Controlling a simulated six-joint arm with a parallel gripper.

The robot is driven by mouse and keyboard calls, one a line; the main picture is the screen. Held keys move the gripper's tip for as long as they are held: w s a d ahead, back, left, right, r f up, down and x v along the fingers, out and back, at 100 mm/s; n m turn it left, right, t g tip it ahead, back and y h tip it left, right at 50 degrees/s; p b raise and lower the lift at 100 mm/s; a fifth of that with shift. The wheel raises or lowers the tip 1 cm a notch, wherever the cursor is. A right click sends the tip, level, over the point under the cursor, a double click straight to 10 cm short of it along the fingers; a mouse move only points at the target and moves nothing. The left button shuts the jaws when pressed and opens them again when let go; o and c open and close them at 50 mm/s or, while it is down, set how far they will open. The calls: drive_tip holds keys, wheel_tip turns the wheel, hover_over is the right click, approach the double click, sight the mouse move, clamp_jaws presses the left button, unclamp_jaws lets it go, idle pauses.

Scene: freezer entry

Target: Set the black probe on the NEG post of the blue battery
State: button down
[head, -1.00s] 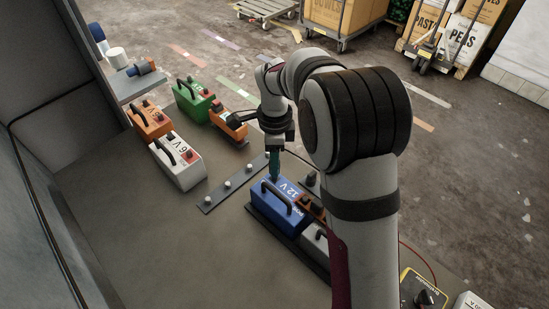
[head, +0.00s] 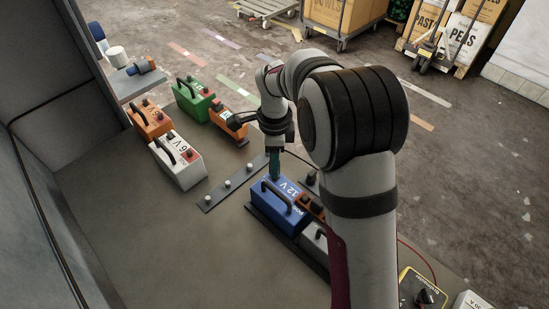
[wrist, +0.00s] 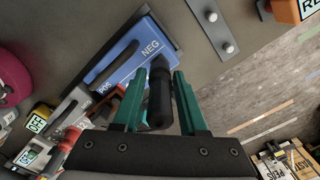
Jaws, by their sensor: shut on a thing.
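The blue 12 V battery (head: 272,212) stands on the bench, with a dark carrying handle along its top. In the wrist view the blue battery (wrist: 125,62) shows its NEG label just ahead of my fingers and its POS label farther left. My gripper (head: 275,165) points down over the battery's far end. In the wrist view its teal fingers are shut on the black probe (wrist: 159,95), whose front end lies beside the NEG label. The NEG post is hidden behind the probe, so I cannot tell whether they touch.
A grey battery (head: 313,240) and an orange one stand close beside the blue one. A dark strip with several pale studs (head: 228,184) lies to its left. A white 6 V battery (head: 187,168), a green battery (head: 187,100) and orange ones stand farther back. The front left bench is clear.

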drive_tip(key=shift+f, duration=1.05)
drive_tip(key=shift+c, duration=1.8)
unclamp_jaws()
wheel_tip(320, 180, up, 16)
drive_tip(key=shift+f, duration=0.1)
